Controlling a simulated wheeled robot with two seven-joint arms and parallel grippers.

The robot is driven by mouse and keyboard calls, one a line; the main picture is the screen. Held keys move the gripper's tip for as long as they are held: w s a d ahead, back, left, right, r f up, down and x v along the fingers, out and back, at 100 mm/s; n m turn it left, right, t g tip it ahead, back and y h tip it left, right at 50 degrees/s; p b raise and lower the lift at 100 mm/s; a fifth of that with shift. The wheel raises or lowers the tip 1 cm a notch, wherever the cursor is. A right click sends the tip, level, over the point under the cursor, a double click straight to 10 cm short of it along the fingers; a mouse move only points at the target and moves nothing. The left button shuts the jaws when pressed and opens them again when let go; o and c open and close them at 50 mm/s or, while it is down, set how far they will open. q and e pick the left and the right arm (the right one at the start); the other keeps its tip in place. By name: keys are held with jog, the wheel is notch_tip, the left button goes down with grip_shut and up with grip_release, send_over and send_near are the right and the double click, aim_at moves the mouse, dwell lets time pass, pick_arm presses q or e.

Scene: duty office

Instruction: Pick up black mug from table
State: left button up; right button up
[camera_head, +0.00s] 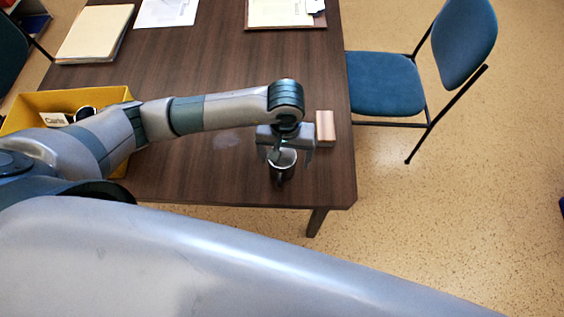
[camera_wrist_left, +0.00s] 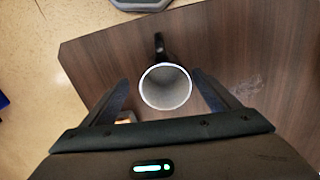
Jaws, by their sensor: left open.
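The black mug (camera_head: 281,172) stands upright near the front right corner of the dark wooden table (camera_head: 220,185). In the left wrist view the mug (camera_wrist_left: 165,87) shows from above, with a pale rim and grey inside. Its dark handle points away from the gripper's palm in that view. My left gripper (camera_head: 287,150) is over the mug, pointing down. In the wrist view the open left gripper (camera_wrist_left: 161,80) has one finger on each side of the mug, with gaps visible. The mug's lower body is mostly hidden. My right gripper is not in view.
A small wooden block (camera_head: 325,128) lies just right of the gripper. A yellow box (camera_head: 70,100) with items stands at the table's left, under my arm. A folder (camera_head: 95,34), paper (camera_head: 166,12) and clipboard (camera_head: 285,12) lie farther back. A blue chair (camera_head: 385,84) is at the right.

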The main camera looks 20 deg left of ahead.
aim_at(282, 166)
pick_arm(q)
jog(key=shift+f, duration=0.2)
jog(key=shift+s+a+f+p, duration=0.1)
jog(key=shift+a+f+p, duration=0.15)
jog(key=shift+f+p, duration=0.5)
notch_tip(282, 166, down, 3)
jog(key=shift+a+r+p, duration=0.1)
jog(key=shift+a+p, duration=0.05)
jog(key=shift+p, duration=0.6)
jog(key=shift+f, duration=0.4)
jog(key=c, duration=1.3)
